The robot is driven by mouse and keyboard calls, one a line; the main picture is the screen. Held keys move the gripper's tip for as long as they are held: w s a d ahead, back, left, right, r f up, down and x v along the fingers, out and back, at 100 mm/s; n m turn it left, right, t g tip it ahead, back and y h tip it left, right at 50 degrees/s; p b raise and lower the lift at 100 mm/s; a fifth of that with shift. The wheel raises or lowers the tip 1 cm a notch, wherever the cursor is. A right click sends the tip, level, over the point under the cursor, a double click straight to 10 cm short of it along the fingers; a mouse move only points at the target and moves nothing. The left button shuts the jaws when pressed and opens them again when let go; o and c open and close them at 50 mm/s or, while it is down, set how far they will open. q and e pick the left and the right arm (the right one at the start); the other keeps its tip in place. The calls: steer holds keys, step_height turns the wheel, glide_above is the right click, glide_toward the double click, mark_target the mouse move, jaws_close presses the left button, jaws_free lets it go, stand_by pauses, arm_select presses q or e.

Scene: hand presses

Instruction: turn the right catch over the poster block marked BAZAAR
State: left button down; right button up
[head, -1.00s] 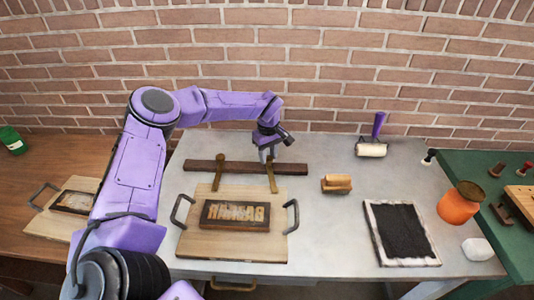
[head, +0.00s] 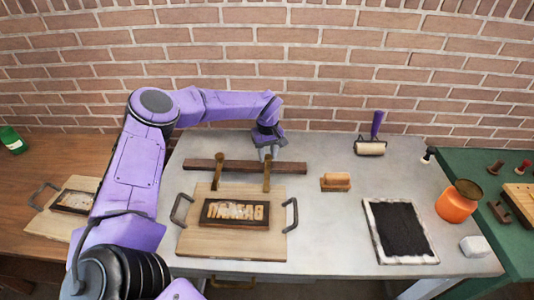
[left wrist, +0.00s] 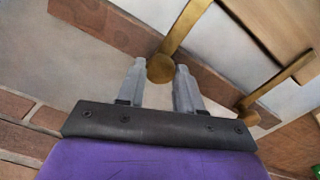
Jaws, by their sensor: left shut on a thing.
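The poster block (head: 235,212), with raised, mirrored-looking letters, lies on a pale wooden board (head: 190,242) with a handle at each side. Behind it, a dark wooden rail (head: 199,166) carries two brass catches. The right catch (head: 266,181) points forward, its front end near the block's back right corner. The left catch (head: 217,178) also points forward. My left gripper (head: 268,157) is at the back end of the right catch. In the left wrist view, its fingers (left wrist: 158,72) are either side of that catch's round knob (left wrist: 160,68). My right gripper is not in view.
To the right are a wooden block tool (head: 336,182), a roller (head: 370,148), a black ink slab (head: 401,232), an orange jar (head: 458,201) and a white block (head: 475,247). A brick wall stands close behind. A second board with a block (head: 76,201) is at left.

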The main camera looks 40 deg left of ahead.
arm_select(q)
steer(key=c, duration=0.7)
jaws_free()
steer(key=shift+s+d+f, duration=0.2)
steer(key=shift+f, duration=0.1)
steer(key=shift+c, duration=0.2)
steer(key=shift+a+r, duration=0.1)
steer(key=shift+r, duration=0.2)
step_height(320, 180, up, 10)
steer(key=b, duration=0.2)
steer(key=shift+r, duration=0.1)
